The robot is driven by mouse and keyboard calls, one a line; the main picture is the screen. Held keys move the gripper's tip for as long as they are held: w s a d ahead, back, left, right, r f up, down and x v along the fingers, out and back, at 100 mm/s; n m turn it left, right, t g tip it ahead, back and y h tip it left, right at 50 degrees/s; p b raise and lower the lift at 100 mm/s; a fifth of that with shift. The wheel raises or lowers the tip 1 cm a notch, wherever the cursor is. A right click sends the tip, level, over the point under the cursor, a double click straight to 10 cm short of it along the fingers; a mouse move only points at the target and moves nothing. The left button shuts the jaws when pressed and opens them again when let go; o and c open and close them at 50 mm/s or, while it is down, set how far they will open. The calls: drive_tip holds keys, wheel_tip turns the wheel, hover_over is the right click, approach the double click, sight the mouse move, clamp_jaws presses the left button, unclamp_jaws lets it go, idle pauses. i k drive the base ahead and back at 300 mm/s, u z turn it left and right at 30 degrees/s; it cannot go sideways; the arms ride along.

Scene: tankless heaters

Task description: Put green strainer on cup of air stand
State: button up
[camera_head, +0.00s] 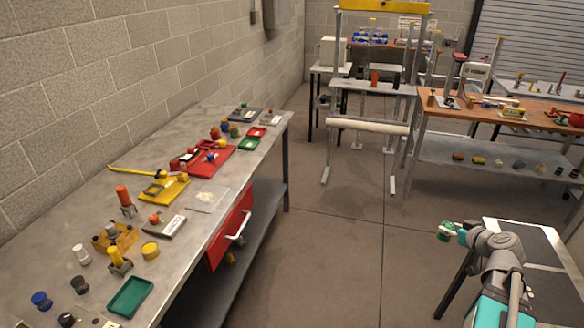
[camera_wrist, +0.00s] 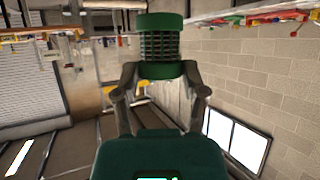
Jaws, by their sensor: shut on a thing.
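The green strainer (camera_wrist: 160,42) has green end bands and a dark slatted middle. In the wrist view it sits between the fingertips of my gripper (camera_wrist: 160,72), which is shut on its lower green band. In the head view, the strainer (camera_head: 445,231) shows small at the end of my arm at the lower right, in the air over the floor and apart from the benches. I cannot tell which item is the air stand, and its cup is not clear in either view.
A long steel bench (camera_head: 262,140) on the left carries several small parts, trays and a green tray (camera_head: 130,297). A wooden-topped bench (camera_head: 540,112) with stands is at the back right. A grey press frame (camera_head: 365,124) stands at the back. The middle floor (camera_head: 340,255) is clear.

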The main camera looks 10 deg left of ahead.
sight(164, 187)
drive_tip(key=i, duration=1.85)
drive_tip(key=u, duration=2.4)
